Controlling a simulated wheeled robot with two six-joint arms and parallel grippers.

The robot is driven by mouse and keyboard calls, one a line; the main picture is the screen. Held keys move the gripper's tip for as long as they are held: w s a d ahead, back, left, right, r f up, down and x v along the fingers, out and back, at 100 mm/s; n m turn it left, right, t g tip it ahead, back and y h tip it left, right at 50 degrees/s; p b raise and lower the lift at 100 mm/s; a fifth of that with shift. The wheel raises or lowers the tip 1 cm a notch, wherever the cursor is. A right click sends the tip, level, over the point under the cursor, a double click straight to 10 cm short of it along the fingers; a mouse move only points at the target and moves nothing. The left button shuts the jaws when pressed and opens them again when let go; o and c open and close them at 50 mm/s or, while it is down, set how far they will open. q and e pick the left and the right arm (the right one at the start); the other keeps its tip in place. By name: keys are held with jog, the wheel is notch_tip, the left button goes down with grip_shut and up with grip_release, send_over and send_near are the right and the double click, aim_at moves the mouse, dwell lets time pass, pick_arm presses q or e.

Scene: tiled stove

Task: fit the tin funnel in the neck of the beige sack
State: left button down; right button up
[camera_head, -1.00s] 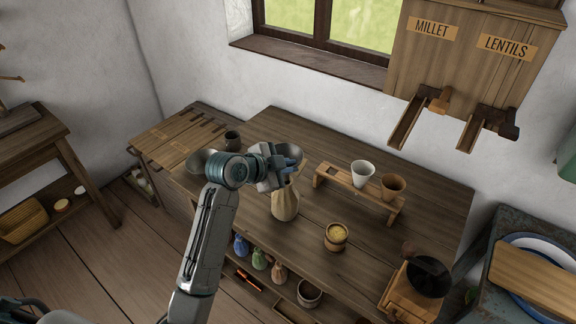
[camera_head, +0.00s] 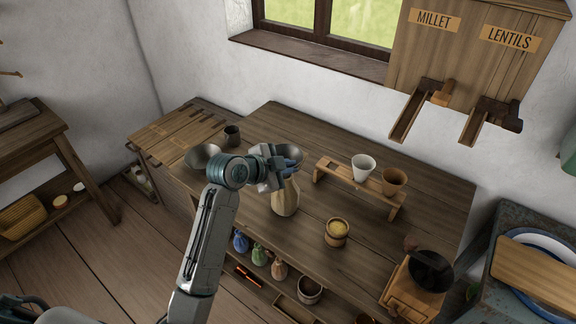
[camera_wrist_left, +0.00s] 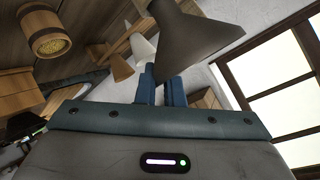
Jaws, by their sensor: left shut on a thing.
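The tin funnel (camera_wrist_left: 196,38) is a grey cone held between the fingers of my left gripper (camera_wrist_left: 164,92), which is shut on it. In the head view my left gripper (camera_head: 287,157) is at the top of the beige sack (camera_head: 285,198), and the funnel is partly hidden by its fingers. The sack stands upright on the table. Its neck is covered by the gripper and funnel, so I cannot tell whether the spout is inside it. My right gripper is not in view.

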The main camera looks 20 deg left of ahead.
pick_arm(q)
jog(key=shift+f+b, duration=0.7)
jog(key=shift+f, duration=0.5)
jog(key=c, duration=1.5)
grip_release()
jog(key=shift+a+r, duration=0.1)
jog(key=shift+b+v, duration=1.2)
jog(key=shift+v, duration=4.15)
